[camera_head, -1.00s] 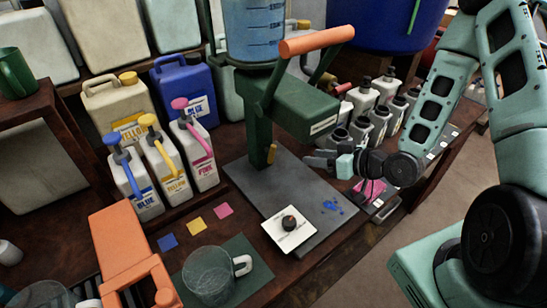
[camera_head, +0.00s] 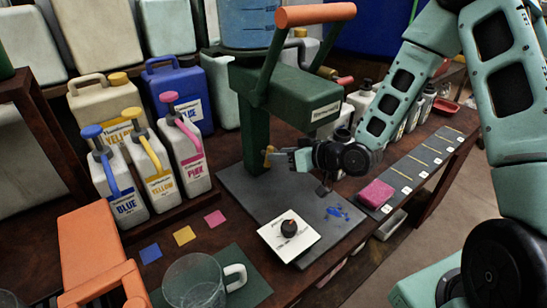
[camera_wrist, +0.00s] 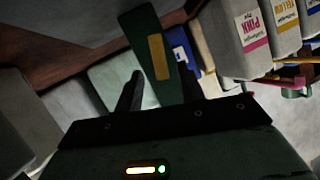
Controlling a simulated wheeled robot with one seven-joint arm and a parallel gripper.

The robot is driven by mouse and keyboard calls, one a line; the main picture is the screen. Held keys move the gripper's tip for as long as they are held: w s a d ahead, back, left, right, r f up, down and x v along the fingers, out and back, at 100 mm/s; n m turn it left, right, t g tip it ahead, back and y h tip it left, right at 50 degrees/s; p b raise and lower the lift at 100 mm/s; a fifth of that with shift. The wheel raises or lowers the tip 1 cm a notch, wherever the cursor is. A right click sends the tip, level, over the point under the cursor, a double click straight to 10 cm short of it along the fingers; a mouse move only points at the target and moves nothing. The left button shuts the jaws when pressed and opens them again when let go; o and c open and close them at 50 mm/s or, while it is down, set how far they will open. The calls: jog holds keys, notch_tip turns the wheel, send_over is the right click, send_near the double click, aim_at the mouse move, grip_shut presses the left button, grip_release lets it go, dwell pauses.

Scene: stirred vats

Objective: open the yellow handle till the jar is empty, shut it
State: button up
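The jar (camera_head: 250,25) at the top of the head view holds blue liquid and has level marks; its top is cut off. It sits on a green press-like stand with an orange-gripped lever. The small yellow handle (camera_head: 269,156) is on the stand's green column (camera_head: 255,135). My gripper (camera_head: 279,158) is right beside the handle, pointing left at it. In the wrist view, my gripper's dark fingers (camera_wrist: 161,90) are apart, with the yellow handle (camera_wrist: 158,57) showing between and beyond them. I cannot tell whether a finger touches it.
A white plate with a black knob (camera_head: 289,230) lies on the grey base, near blue spots (camera_head: 337,212). A glass mug (camera_head: 196,283) stands on a green mat in front. Blue, yellow and pink jugs (camera_head: 187,150) stand left. A pink sponge (camera_head: 375,193) lies right.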

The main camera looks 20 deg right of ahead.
jog(key=shift+x, duration=1.65)
grip_shut()
